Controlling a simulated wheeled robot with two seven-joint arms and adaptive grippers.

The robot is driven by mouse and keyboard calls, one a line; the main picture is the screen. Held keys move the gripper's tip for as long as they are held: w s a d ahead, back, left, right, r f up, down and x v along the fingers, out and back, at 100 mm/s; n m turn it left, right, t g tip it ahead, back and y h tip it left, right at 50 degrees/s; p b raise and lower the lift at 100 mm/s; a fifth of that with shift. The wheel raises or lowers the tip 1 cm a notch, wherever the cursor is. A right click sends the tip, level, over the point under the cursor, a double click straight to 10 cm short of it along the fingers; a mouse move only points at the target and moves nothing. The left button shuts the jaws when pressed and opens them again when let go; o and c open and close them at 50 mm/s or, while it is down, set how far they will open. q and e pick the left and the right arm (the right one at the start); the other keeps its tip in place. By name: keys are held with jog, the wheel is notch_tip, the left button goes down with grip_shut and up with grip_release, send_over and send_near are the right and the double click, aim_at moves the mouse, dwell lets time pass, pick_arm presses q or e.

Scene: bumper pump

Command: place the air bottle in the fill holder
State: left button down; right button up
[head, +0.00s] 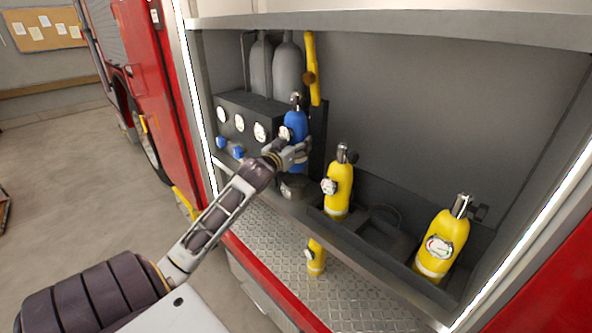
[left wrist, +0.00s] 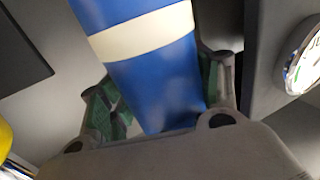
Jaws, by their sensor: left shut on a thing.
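A blue air bottle (head: 296,122) with a dark valve on top stands nearly upright at the right end of the gauge panel. My left gripper (head: 294,152) is shut around its lower body. In the left wrist view the blue bottle (left wrist: 155,85) with a cream band sits between the green-padded fingers. A grey round cup, seemingly the fill holder (head: 294,188), is just below the gripper. My right gripper is not in view.
The dark gauge panel (head: 240,107) with blue knobs is left of the bottle, with grey cylinders (head: 288,70) behind. Yellow bottles stand in the rack (head: 376,245) at right; another yellow bottle (head: 316,257) is lower, near the tread-plate shelf (head: 345,300). A yellow handle (head: 312,60) hangs above.

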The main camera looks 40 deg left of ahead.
aim_at(291, 171)
pick_arm(q)
jog(key=shift+f, duration=2.7)
jog(key=shift+f, duration=1.9)
jog(key=shift+c, duration=1.7)
grip_release()
jog(key=shift+s+f, duration=0.1)
jog(key=shift+f, duration=0.15)
jog(key=shift+s, duration=0.1)
jog(key=b+v, duration=0.1)
jog(key=v, duration=1)
jog(key=shift+s, duration=0.4)
jog(key=shift+d, duration=0.15)
